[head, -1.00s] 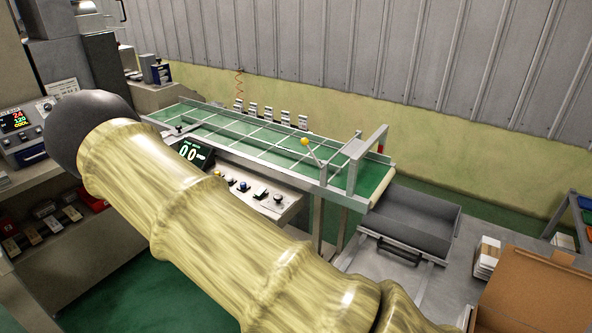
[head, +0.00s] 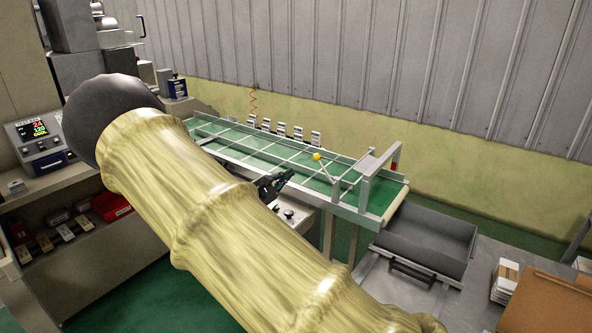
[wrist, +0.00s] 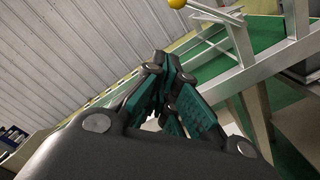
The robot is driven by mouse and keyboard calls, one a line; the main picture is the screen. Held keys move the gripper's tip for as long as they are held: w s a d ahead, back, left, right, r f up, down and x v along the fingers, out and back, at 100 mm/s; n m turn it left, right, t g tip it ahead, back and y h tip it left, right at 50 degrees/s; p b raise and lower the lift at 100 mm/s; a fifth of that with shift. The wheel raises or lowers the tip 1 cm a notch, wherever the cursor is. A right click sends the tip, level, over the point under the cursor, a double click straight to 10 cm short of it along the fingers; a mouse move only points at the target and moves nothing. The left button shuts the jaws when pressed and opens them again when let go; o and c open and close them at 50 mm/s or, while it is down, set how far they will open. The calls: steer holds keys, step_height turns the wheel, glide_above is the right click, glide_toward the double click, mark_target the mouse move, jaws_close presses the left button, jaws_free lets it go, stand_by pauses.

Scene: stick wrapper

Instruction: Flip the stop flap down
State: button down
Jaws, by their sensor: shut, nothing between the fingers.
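The stop flap's lever with a yellow ball knob (head: 317,156) stands tilted up over the green conveyor belt (head: 240,143), near its right end. Thin grey bars (head: 357,166) lie across the belt beside it; I cannot tell clearly which is the flap plate. The yellow knob also shows at the top edge of the wrist view (wrist: 177,3). My gripper (head: 286,175) is shut and empty at the conveyor's near rail, left of the knob and apart from it. In the wrist view my gripper (wrist: 158,62) points toward the belt, with the knob beyond it. My arm hides part of the conveyor.
A grey frame (head: 366,180) arches over the belt's right end. A grey tray (head: 420,240) sits below that end. A control panel (head: 292,212) is under the near rail, partly hidden. A cardboard box (head: 550,300) stands at lower right.

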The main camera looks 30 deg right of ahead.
steer(key=d+r+p, duration=0.2)
steer(key=d+p, duration=0.4)
steer(key=d, duration=0.2)
steer(key=shift+d+r, duration=0.2)
steer(key=shift+d, duration=0.05)
stand_by(0.4)
